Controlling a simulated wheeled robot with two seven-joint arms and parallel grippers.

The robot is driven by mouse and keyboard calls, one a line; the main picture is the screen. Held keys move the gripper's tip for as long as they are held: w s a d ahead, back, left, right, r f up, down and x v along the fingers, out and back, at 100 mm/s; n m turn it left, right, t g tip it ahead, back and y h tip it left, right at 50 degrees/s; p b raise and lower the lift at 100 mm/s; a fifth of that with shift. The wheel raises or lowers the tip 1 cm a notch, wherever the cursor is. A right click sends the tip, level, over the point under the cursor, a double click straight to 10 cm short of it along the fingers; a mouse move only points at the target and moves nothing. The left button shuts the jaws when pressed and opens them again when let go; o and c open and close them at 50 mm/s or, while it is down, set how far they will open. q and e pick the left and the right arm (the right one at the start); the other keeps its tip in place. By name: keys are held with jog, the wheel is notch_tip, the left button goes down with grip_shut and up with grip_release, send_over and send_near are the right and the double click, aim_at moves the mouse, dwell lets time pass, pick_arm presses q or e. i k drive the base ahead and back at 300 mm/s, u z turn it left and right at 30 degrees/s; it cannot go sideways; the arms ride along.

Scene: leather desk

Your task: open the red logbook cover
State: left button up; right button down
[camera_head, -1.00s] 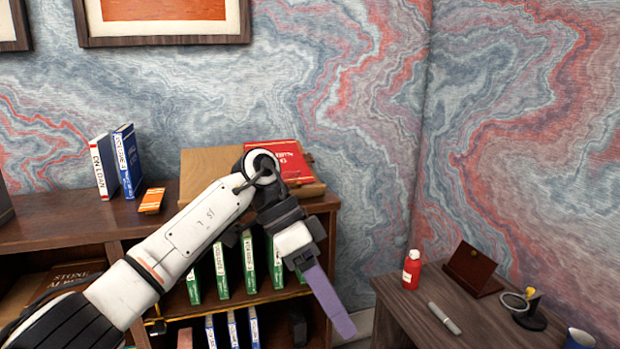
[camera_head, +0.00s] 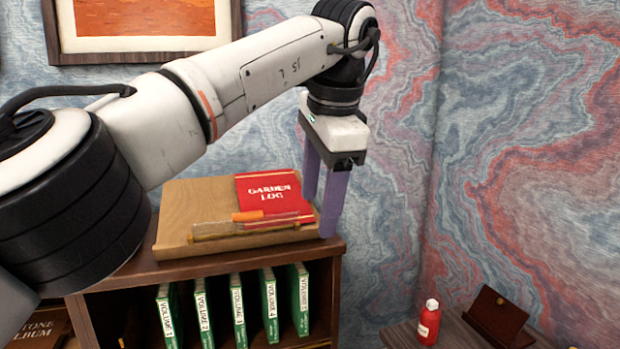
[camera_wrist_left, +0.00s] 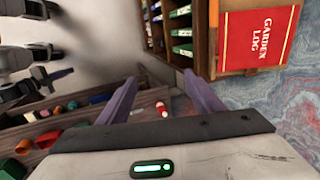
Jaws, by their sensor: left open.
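The red logbook (camera_head: 266,188), lettered "GARDEN LOG", lies with its cover shut on a sloped wooden stand (camera_head: 190,205) on top of the bookcase. It also shows at the upper right of the left wrist view (camera_wrist_left: 256,45). My left gripper (camera_head: 320,216) points down just right of the logbook in the head view, its two purple fingers open and empty. In the left wrist view the fingers (camera_wrist_left: 160,78) are apart with nothing between them, left of the logbook. My right gripper (camera_wrist_left: 55,76) shows small at the left of the wrist view; its opening is unclear.
An orange object (camera_head: 247,216) lies at the stand's lower ledge. Green volumes (camera_head: 238,308) fill the shelf below. A red bottle (camera_head: 429,322) and a dark stand (camera_head: 498,316) are on a desk at lower right.

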aim_at(277, 192)
jog(key=i, duration=1.05)
